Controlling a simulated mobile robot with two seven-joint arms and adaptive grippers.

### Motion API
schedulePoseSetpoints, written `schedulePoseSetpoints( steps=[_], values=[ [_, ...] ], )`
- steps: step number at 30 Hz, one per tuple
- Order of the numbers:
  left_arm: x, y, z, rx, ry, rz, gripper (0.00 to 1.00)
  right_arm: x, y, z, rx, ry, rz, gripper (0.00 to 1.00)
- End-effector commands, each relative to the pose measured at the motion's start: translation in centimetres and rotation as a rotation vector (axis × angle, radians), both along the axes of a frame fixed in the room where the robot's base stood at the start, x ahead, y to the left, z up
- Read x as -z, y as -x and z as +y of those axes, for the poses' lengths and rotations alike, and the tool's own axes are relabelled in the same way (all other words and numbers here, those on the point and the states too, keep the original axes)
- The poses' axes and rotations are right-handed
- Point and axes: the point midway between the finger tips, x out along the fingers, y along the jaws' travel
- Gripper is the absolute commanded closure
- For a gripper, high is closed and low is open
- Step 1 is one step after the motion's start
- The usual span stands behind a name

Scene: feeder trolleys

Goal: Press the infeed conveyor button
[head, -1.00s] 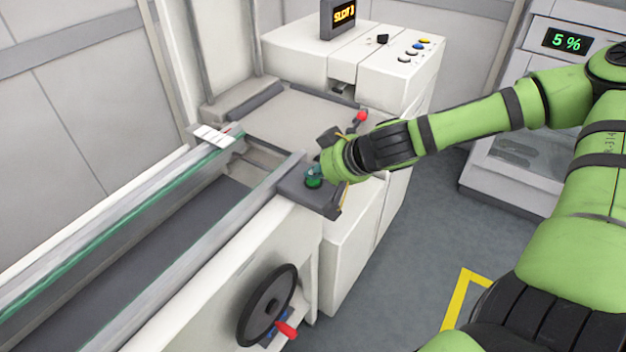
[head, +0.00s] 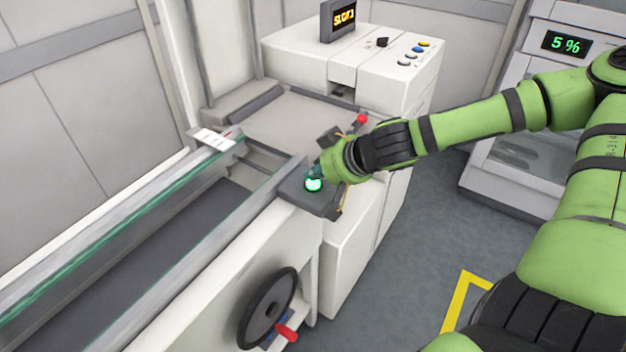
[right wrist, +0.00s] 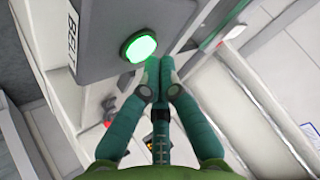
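The infeed conveyor button (head: 313,185) is a round green button, brightly lit, on a dark grey box at the end of the conveyor rail. In the right wrist view the lit button (right wrist: 139,46) sits on a panel marked "BELT". My right gripper (head: 312,172) is at the button; its teal fingers are partly hidden by my wrist in the head view. In the right wrist view the right gripper (right wrist: 160,62) has its fingertips together, empty, right beside the button's edge. I cannot tell whether they touch it. My left gripper is not in view.
The conveyor (head: 150,265) runs along the left with a glass-edged rail. A black handwheel (head: 268,308) with a red handle is below. A white machine (head: 400,75) with a "SLOT" display (head: 340,20) and several buttons stands behind. Grey floor is free at the right.

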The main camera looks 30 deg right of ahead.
Motion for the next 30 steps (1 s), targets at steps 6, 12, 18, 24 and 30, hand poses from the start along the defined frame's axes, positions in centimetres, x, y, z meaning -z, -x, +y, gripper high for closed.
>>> schedulePoseSetpoints(
  steps=[6, 12, 18, 24, 30],
  values=[
    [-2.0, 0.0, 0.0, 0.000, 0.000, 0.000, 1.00, -2.4, 0.0, 0.0, 0.001, 0.000, -0.002, 1.00],
    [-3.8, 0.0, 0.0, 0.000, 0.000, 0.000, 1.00, -4.4, 0.0, 0.0, 0.000, 0.000, -0.001, 1.00],
    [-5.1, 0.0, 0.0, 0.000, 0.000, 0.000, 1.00, -6.0, 0.0, 0.0, 0.000, 0.000, 0.000, 1.00],
    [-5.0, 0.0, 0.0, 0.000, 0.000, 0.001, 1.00, -5.8, 0.0, 0.0, 0.000, 0.000, 0.000, 1.00],
    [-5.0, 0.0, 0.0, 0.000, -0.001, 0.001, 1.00, -5.8, 0.0, 0.0, 0.000, 0.000, 0.000, 1.00]
  ],
)
